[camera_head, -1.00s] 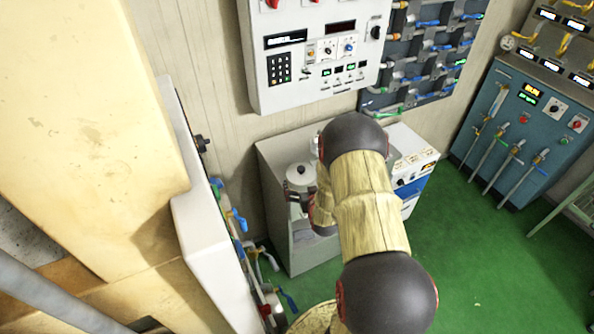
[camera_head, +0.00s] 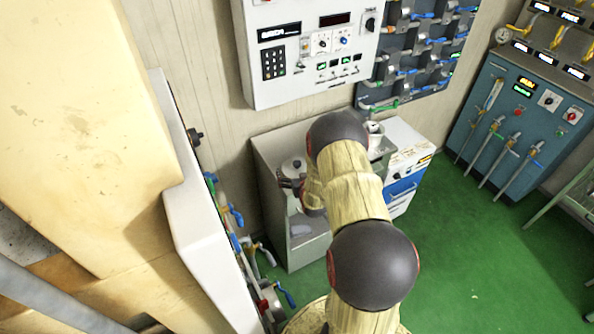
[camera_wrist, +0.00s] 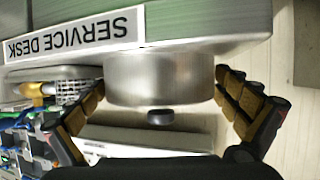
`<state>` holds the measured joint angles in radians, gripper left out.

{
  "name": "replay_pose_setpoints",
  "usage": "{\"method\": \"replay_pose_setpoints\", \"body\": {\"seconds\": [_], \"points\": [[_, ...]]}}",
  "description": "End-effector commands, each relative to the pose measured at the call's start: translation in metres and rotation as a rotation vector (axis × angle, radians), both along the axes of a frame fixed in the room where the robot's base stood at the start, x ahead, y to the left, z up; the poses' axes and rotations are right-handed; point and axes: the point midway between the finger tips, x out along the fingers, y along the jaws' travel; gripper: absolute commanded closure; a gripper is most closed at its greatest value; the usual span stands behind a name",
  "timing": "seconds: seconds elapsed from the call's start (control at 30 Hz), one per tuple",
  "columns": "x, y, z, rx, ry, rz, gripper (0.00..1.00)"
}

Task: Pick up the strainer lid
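A round metal pot (camera_head: 292,165) with a lid and dark knob stands on the grey counter, partly hidden behind my gripper (camera_head: 290,184). In the wrist view a metal cylindrical body (camera_wrist: 160,82), likely this pot, is upside down in the picture with its dark knob (camera_wrist: 160,117) below. My gripper also shows in the wrist view (camera_wrist: 160,80). Its fingers are spread, one on each side of the metal body, close to its sides. Whether they touch it I cannot tell. I cannot make out a separate strainer lid apart from the knobbed top.
A metal canister (camera_head: 375,129) stands behind my arm, by a white and blue cabinet (camera_head: 402,190). A control panel (camera_head: 310,50) hangs above. Blue-handled valves (camera_head: 237,217) line the left.

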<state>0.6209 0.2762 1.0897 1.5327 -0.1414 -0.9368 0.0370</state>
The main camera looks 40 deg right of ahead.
Motion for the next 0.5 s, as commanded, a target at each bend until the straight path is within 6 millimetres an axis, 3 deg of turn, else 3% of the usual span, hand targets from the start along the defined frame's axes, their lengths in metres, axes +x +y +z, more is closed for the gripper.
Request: {"method": "replay_pose_setpoints", "body": {"seconds": [0.5], "points": [[-0.0003, 0.0000, 0.0002, 0.000, 0.000, 0.000, 0.30]]}}
